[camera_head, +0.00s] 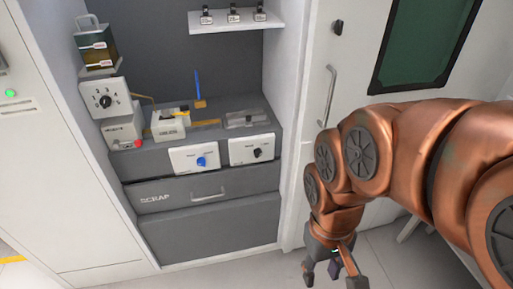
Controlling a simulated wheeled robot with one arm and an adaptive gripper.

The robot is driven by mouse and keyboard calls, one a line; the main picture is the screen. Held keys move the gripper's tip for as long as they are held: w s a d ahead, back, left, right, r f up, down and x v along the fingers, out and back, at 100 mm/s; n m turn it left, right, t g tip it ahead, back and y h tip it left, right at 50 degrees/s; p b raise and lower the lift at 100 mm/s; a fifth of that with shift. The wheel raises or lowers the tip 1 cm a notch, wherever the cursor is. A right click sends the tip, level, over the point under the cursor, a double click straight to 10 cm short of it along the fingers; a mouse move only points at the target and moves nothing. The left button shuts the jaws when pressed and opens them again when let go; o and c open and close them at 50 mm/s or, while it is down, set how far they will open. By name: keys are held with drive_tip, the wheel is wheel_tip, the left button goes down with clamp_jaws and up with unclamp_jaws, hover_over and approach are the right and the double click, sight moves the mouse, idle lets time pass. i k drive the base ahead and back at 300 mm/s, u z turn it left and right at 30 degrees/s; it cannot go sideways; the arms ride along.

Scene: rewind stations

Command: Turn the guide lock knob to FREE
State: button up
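Two white panels are on the front of the grey bench. The left panel (181,161) has a blue knob (201,162), and the right panel (239,151) has a black knob (258,153). A third, black knob (104,101) is on an upright white box at the left. The labels are too small to read, so I cannot tell which is the guide lock knob or where it points.
A SCRAP drawer (165,199) with a handle (208,196) is below the panels. A small machine (170,124), a blue upright rod (198,86) and a grey block (246,118) stand on the bench. A shelf (240,22) hangs above. A door handle (330,95) protrudes at right.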

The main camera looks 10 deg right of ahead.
sight(258, 152)
drive_tip(key=u, duration=0.2)
drive_tip(key=k, duration=0.25)
drive_tip(key=u, duration=1)
drive_tip(key=k, duration=1.1)
drive_tip(key=u, duration=0.95)
drive_tip(key=i, duration=1.45)
drive_tip(key=z, duration=1.15)
drive_tip(key=i, duration=0.35)
drive_tip(key=z, duration=0.35)
